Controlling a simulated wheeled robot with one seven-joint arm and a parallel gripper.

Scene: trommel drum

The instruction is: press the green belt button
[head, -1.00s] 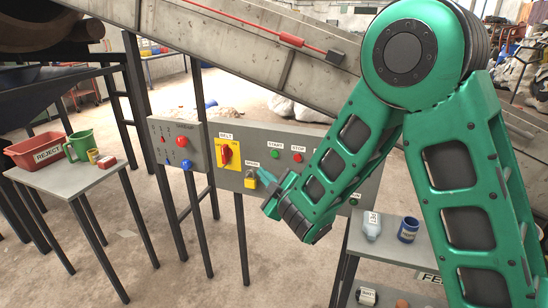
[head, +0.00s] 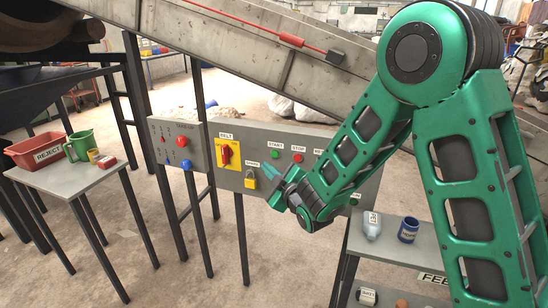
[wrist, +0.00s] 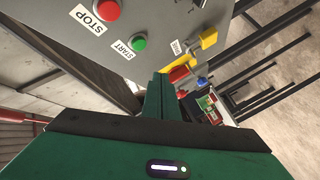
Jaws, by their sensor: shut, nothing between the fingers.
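The green button (head: 275,154) under the START label sits on the grey control panel (head: 225,176), left of the red STOP button (head: 298,157). In the wrist view the green START button (wrist: 138,43) is ahead and slightly left of my fingers, with the red STOP button (wrist: 106,9) beyond it to the left. My gripper (head: 268,176) is shut and empty, in front of the panel, a little below the green button in the head view. In the wrist view my gripper (wrist: 158,88) appears apart from the button.
A yellow-backed red BELT switch (head: 226,153) and a yellow padlock (head: 250,180) are on the panel left of my gripper. A table with a red REJECT bin (head: 38,150) and a green jug (head: 80,145) stands left. A shelf with a blue tin (head: 408,230) stands lower right.

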